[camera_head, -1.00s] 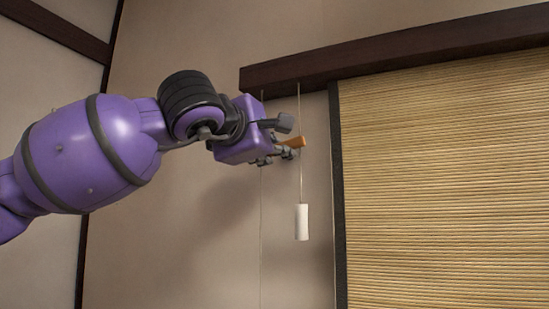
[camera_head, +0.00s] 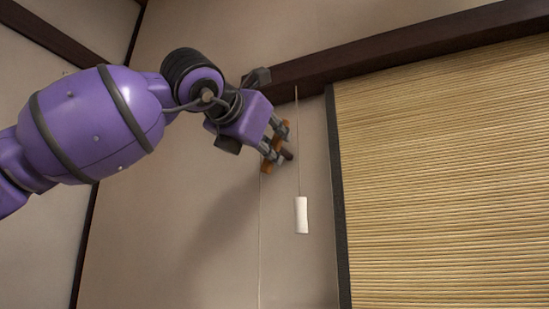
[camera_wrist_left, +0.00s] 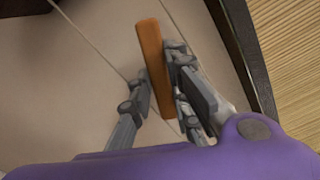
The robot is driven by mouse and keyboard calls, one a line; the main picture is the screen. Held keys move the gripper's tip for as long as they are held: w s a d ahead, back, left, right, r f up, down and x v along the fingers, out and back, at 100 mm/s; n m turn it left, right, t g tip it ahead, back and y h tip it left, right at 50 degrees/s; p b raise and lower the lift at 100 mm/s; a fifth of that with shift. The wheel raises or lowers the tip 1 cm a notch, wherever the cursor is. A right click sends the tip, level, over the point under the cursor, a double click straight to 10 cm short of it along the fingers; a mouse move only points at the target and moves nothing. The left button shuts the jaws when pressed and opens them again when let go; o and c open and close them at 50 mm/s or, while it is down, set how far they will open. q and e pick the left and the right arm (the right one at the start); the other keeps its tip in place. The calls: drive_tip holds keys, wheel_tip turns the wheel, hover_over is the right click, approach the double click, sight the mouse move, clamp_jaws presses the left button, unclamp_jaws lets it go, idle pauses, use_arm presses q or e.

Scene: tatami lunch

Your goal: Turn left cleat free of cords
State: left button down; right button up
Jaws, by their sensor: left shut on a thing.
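The orange-brown wooden cleat (camera_head: 268,165) is at the wall below the dark beam, standing steeply with a slight tilt. It also shows in the left wrist view (camera_wrist_left: 153,60) as a long bar. My left gripper (camera_head: 278,146) is shut on the cleat, with fingers on both sides of it. A thin cord (camera_head: 260,240) hangs down the wall below the cleat. A second cord (camera_head: 297,130) hangs just right of the gripper and ends in a white cylindrical pull (camera_head: 301,215). In the wrist view, a cord (camera_wrist_left: 88,40) slants towards the left finger. Whether any cord touches the cleat is unclear.
A dark wooden beam (camera_head: 400,48) runs above the gripper. A bamboo blind (camera_head: 440,180) with a dark edge hangs to the right. The plain wall (camera_head: 170,230) below and left of the gripper is free.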

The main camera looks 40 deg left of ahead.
use_arm(q)
drive_tip(key=shift+f+n+b, duration=0.15)
drive_tip(key=shift+n+b, duration=0.5)
drive_tip(key=shift+n, duration=0.25)
drive_tip(key=shift+n+b, duration=0.65)
drive_tip(key=shift+n, duration=0.25)
drive_tip(key=shift+n+b, duration=0.3)
drive_tip(key=shift+n, duration=0.2)
drive_tip(key=c, duration=1.6)
unclamp_jaws()
drive_tip(key=shift+c, duration=0.2)
drive_tip(key=v, duration=1.2)
